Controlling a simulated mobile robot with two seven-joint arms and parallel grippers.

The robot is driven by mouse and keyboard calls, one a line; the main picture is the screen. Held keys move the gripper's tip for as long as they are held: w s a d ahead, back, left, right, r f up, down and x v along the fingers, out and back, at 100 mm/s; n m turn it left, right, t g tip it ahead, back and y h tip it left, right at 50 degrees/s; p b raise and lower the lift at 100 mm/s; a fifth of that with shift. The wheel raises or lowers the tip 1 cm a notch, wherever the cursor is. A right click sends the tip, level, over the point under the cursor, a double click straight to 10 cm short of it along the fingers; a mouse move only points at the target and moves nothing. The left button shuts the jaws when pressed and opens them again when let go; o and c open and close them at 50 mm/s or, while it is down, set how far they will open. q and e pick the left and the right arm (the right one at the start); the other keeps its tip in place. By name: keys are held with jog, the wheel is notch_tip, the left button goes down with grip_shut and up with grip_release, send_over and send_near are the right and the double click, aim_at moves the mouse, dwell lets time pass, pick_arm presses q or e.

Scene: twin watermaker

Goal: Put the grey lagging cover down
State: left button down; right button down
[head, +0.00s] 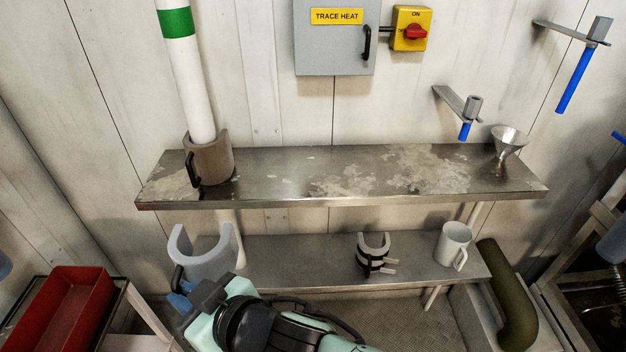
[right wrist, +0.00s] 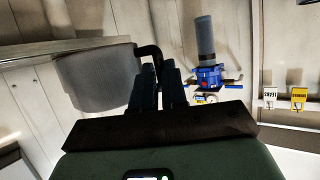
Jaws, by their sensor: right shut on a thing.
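The grey lagging cover (head: 208,264) is a light grey open-topped U-shaped shell with a black handle on its left side. In the head view it is at the left end of the lower shelf (head: 300,268); I cannot tell whether it touches the shelf. My right gripper (head: 181,296) is shut on the handle, at the cover's near left side. In the right wrist view the cover (right wrist: 95,78) is left of the fingers (right wrist: 158,88), with the black handle (right wrist: 150,54) between them. My left gripper is not in view.
A brown-grey cover (head: 210,160) surrounds the white pipe (head: 186,70) at the upper shelf's (head: 290,178) left. A black-banded clamp (head: 373,256) and white mug (head: 453,244) stand on the lower shelf; its middle is clear. A funnel (head: 508,141) and red tray (head: 65,306) are at the sides.

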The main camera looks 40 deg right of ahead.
jog(key=w+d+f, duration=0.4)
jog(key=f, duration=0.3)
jog(key=w+d+f+h, duration=0.1)
jog(key=w+d+f, duration=0.3)
jog(key=f, duration=0.3)
jog(key=w+d+f+m, duration=0.1)
jog(key=w+d+f, duration=0.3)
jog(key=d+f, duration=0.2)
jog(key=shift+w+d+f+t+h, duration=0.15)
jog(key=shift+w+f+t+h, duration=0.15)
jog(key=shift+f, duration=0.3)
